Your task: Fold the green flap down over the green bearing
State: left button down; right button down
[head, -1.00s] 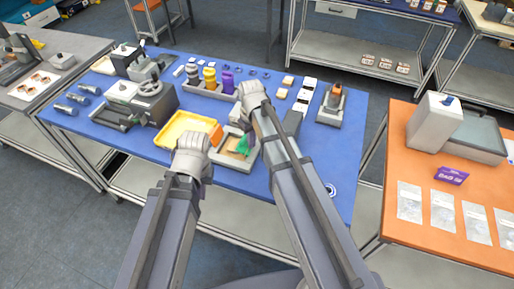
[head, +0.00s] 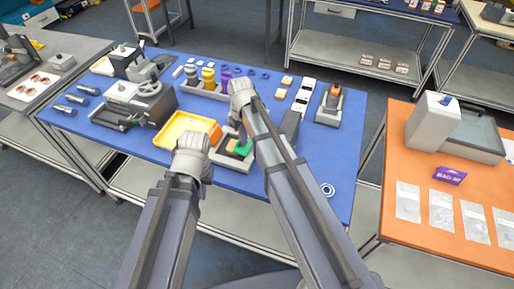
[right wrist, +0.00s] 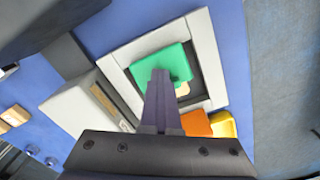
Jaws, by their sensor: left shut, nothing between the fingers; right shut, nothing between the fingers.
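The green flap (head: 243,147) is at a shallow grey tray (head: 222,158) near the front of the blue table. In the right wrist view the flap (right wrist: 168,64) looks like a flat green sheet across part of the tray's dark inside, with a small tan patch (right wrist: 183,89) showing at its edge. The green bearing cannot be made out. My right gripper (right wrist: 161,76) is shut, with its fingertips over the flap; whether they touch it I cannot tell. My left gripper (head: 193,140) is shut and empty, beside the yellow bin, left of the tray.
A yellow bin (head: 168,142) stands just left of the tray. A grey machine with a handwheel (head: 149,88) is further left. A holder with yellow and purple parts (head: 208,80) is behind. Open blue tabletop (head: 325,145) lies to the right.

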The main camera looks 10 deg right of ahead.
jog(key=shift+w+a, duration=0.2)
dwell(0.3)
jog(key=shift+s+d+r+p, duration=0.3)
jog(key=shift+s+d+r, duration=0.1)
jog(key=shift+d, duration=0.1)
jog(key=s+d+r+p, duration=0.2)
jog(key=s+d, duration=0.1)
jog(key=d, duration=0.2)
jog(key=shift+s+d, duration=0.2)
jog(key=shift+s, duration=0.1)
jog(key=shift+r, duration=0.1)
notch_tip(320, 180, up, 8)
jog(key=p, duration=0.8)
